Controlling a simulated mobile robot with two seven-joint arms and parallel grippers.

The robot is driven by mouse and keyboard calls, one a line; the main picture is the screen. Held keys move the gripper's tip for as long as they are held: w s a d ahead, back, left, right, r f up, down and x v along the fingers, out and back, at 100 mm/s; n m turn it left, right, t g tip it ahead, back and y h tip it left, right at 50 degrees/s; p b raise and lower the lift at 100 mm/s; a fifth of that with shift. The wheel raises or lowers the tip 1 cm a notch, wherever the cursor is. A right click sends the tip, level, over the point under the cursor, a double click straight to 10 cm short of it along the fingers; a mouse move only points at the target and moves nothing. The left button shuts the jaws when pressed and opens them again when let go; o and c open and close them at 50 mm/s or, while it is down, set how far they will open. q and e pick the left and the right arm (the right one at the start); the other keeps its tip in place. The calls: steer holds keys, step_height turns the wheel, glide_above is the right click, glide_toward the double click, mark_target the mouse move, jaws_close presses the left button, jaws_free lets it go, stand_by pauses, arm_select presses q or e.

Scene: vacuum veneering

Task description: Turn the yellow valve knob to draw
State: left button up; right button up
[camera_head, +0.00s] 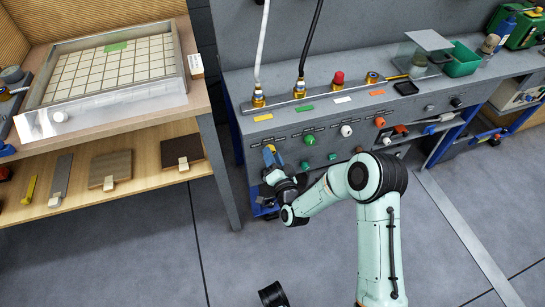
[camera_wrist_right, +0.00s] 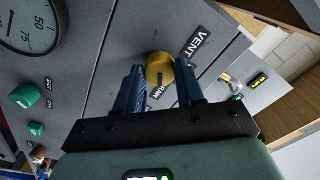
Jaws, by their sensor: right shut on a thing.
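The yellow valve knob (camera_wrist_right: 160,66) shows in the right wrist view on the grey bench front. It has a dark mark on its face. A VENT label (camera_wrist_right: 195,42) is at its upper right; a second label below it is partly hidden. My right gripper (camera_wrist_right: 161,80) has its two blue fingers on either side of the knob and is shut on it. In the head view the right gripper (camera_head: 270,156) is at the left end of the bench front and mostly covers the knob.
Green (camera_head: 309,139), white (camera_head: 346,130) and orange (camera_head: 380,122) knobs line the bench front to the right. A pressure gauge (camera_wrist_right: 28,22) shows in the wrist view. A wooden table (camera_head: 205,98) with a framed grid tray (camera_head: 60,120) stands left. Floor in front is open.

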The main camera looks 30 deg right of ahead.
stand_by(0.3)
steer(key=o, duration=1)
steer(key=shift+o, duration=0.2)
arm_select(q)
steer(key=shift+w+d+r+t+p, duration=0.2)
steer(key=shift+w+r+p, duration=0.25)
steer(key=shift+r, duration=0.25)
steer(key=shift+w+d+r+t+p, duration=0.15)
steer(key=shift+w+r+p, duration=0.25)
steer(key=shift+r, duration=0.25)
arm_select(e)
steer(key=v, duration=1.3)
steer(key=shift+s, duration=0.25)
steer(key=shift+f, duration=0.1)
